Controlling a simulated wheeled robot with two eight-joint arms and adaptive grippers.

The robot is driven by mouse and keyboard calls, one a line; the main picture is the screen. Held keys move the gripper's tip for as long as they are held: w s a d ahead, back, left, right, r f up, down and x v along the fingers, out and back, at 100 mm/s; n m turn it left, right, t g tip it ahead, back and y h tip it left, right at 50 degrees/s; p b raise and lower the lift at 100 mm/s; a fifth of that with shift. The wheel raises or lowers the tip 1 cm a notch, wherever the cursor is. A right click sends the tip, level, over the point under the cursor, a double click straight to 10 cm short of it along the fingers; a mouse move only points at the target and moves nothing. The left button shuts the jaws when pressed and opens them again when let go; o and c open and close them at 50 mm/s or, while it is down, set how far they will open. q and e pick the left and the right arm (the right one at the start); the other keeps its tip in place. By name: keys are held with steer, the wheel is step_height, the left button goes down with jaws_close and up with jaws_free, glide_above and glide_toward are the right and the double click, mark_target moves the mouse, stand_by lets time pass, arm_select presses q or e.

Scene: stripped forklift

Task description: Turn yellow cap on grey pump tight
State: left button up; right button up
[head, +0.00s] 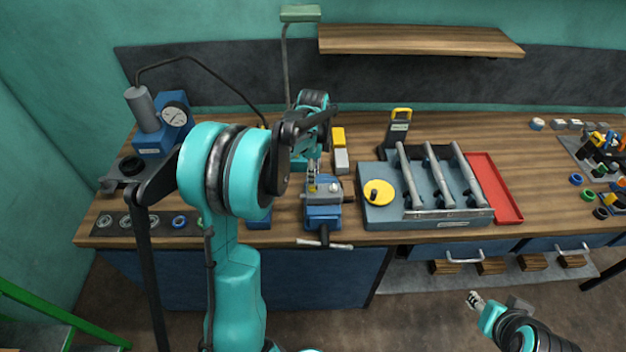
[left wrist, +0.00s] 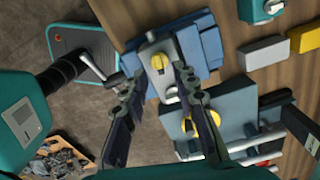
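The grey pump (head: 328,188) sits in a blue vise (head: 323,213) at the bench's front edge; the pump also shows in the left wrist view (left wrist: 148,50). Its yellow cap (left wrist: 159,62) is on its top face. My left gripper (head: 313,172) is over the pump, pointing down, and partly hides the cap in the head view. In the left wrist view its two fingers (left wrist: 160,82) are apart, with the cap between and just beyond the tips. Contact is not visible. My right gripper (head: 474,299) hangs low over the floor, away from the bench; its opening is too small to judge.
Right of the vise is a blue-grey fixture (head: 385,214) with a yellow disc (head: 379,192) and several grey bars. A yellow block (head: 338,137) and a grey block (head: 341,161) lie behind the vise. A red tray (head: 497,190) lies farther right. A dial gauge (head: 175,114) stands left.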

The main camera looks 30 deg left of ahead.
arm_select(q)
step_height(320, 180, up, 8)
steer(key=shift+r, duration=0.25)
steer(key=shift+s+d, duration=0.1)
stand_by(0.4)
steer(key=s+d+f+n+t+b, duration=0.3)
steer(key=s+d+f+n+b, duration=0.3)
steer(key=s, duration=0.3)
steer(key=s+d+f+n+t+b, duration=0.4)
steer(key=s+d+f+n+b, duration=0.3)
steer(key=s+d, duration=0.2)
steer(key=shift+s+f+n, duration=0.15)
steer(key=shift+s+n, duration=0.25)
steer(key=shift+s, duration=0.1)
steer(key=shift+d, duration=0.1)
stand_by(0.5)
